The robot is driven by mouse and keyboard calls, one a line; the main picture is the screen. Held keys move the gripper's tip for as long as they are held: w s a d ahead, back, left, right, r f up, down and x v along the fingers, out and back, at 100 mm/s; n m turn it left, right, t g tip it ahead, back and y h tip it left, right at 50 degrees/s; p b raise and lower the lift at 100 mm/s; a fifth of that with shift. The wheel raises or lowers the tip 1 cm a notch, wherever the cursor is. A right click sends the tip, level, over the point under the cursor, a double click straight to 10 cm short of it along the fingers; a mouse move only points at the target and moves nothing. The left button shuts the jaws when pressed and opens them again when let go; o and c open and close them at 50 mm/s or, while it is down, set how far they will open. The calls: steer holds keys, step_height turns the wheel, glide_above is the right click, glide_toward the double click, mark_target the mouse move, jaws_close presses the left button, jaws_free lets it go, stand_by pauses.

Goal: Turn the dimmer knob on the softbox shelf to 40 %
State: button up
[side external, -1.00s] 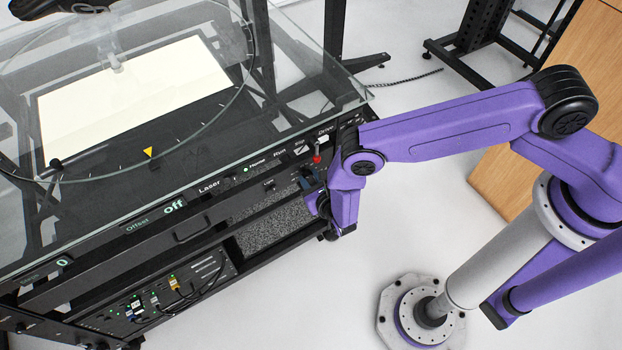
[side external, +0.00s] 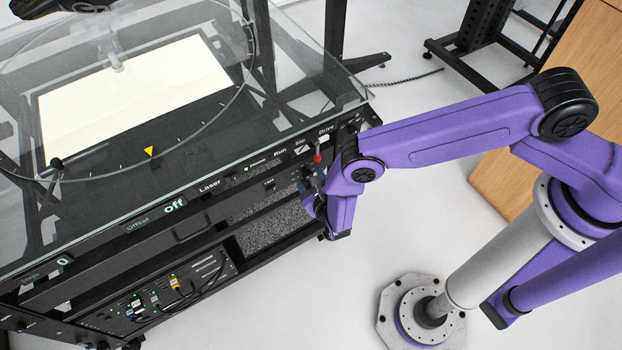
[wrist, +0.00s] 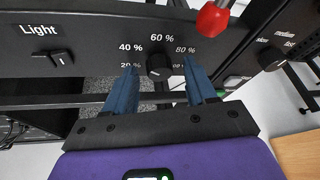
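The black dimmer knob (wrist: 159,67) is on the dark panel in the wrist view, ringed by white labels from 20 % to 100 %. The 40 % label (wrist: 131,47) is at its upper left. I cannot make out where its pointer stands. My gripper (wrist: 160,68) is open, with one blue finger on each side of the knob and a visible gap to it. In the side view, my gripper (side external: 310,183) is at the right end of the cabinet front, and my wrist partly hides it. The knob cannot be told apart there.
A red knob (wrist: 212,19) sticks out just above right of the dimmer knob. A further black knob (wrist: 271,58) marked medium and fast is at right. The glass tabletop (side external: 300,85) overhangs the front.

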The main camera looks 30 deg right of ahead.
steer(key=v, duration=1.7)
steer(key=shift+s, duration=0.25)
steer(key=shift+w+r, duration=0.1)
steer(key=w+d+r+m+g+h, duration=0.15)
steer(key=d+r+m+g, duration=0.25)
steer(key=r+m, duration=0.5)
steer(key=d+r+m+g+h, duration=0.3)
steer(key=d+r+m, duration=0.15)
steer(key=r, duration=0.85)
steer(key=s+d+r+m+g+y, duration=0.6)
steer(key=s+d+r+m+y, duration=0.2)
steer(key=s+d+r+m, duration=0.4)
steer(key=s+d+r, duration=0.1)
steer(key=s+r, duration=0.1)
steer(key=s, duration=0.1)
steer(key=shift+s+d+r, duration=0.2)
steer(key=shift+d, duration=0.05)
